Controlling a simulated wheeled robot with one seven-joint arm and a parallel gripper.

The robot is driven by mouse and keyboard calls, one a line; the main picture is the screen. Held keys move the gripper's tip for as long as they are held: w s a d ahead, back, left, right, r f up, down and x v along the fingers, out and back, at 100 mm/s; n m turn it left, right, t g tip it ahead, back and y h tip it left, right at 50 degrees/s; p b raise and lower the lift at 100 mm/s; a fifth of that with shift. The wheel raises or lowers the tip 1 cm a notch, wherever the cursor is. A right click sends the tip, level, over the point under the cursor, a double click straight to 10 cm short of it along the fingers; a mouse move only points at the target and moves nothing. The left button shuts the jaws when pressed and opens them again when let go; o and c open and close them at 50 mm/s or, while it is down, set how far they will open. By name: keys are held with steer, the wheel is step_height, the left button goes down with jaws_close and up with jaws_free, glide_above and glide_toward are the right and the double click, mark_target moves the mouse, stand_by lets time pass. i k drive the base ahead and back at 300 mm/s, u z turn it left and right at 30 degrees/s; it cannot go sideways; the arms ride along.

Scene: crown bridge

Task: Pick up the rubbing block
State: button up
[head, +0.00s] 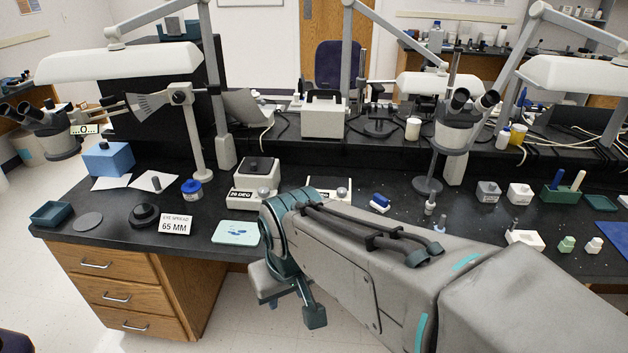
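A small block with a blue top and white lower part (380,203) lies on the black bench just right of the middle. It looks most like the rubbing block, but I cannot be sure from its shape. My gripper (292,309) hangs in front of the bench's front edge, below and left of this block. Its two fingers are spread apart with nothing visible between them. My forearm crosses the lower right of the view and hides part of the bench front.
White "20 DEG" boxes (256,184) stand left of the block. A pale green tray (236,232) lies near the front edge. A microscope (455,128) stands behind right. A blue cube (108,158) and an "EYE SPREAD 65 MM" sign (174,224) are at left.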

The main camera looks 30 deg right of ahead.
mark_target(379, 203)
steer(key=i, duration=0.6)
steer(key=z, duration=0.75)
steer(key=i, duration=0.4)
steer(key=z, duration=0.45)
